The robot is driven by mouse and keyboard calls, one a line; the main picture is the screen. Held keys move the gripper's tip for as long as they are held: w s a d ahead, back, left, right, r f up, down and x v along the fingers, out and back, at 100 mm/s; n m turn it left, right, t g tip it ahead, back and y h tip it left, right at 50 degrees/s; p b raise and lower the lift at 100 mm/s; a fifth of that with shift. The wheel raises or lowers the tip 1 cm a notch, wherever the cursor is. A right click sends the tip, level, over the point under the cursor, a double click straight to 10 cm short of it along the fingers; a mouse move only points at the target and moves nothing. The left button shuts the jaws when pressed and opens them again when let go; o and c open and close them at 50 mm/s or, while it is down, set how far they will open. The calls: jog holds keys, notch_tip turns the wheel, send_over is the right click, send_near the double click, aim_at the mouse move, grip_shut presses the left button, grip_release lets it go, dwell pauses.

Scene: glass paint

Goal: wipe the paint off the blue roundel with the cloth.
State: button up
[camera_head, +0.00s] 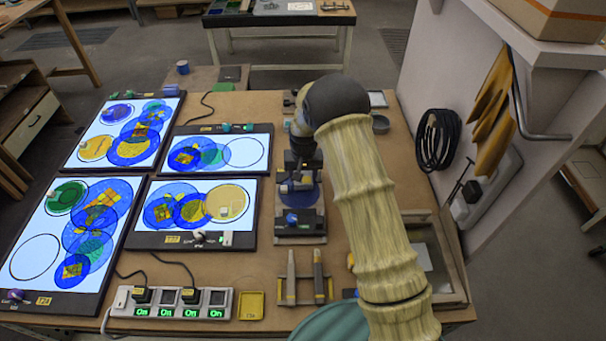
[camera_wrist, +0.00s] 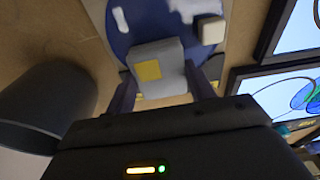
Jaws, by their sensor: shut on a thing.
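In the head view the roundel (camera_head: 311,198) shows partly beneath my gripper (camera_head: 300,182). In the wrist view my gripper (camera_wrist: 163,85) is shut on a grey pad with a yellow patch (camera_wrist: 158,55), which looks to be the cloth. The pad overlaps the roundel's near edge in that view. I cannot tell whether it touches the glass. My gripper and the pad hide part of the roundel.
Lit light panels (camera_head: 195,240) with overlapping coloured roundels fill the bench's left half. A black stand with a blue knob (camera_head: 300,226) is just in front of my gripper. Tools on a rack (camera_head: 304,280) and a power strip (camera_head: 170,302) lie nearer. A dark cylinder (camera_wrist: 45,105) stands close by.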

aim_at(304, 186)
jog(key=shift+s+f, duration=0.2)
jog(key=shift+s, duration=1.7)
jog(key=shift+s, duration=0.25)
jog(key=shift+s+d, duration=0.1)
jog(key=shift+s, duration=1.6)
jog(key=shift+w, duration=0.15)
jog(key=shift+w+r, duration=0.15)
jog(key=shift+w, duration=1.8)
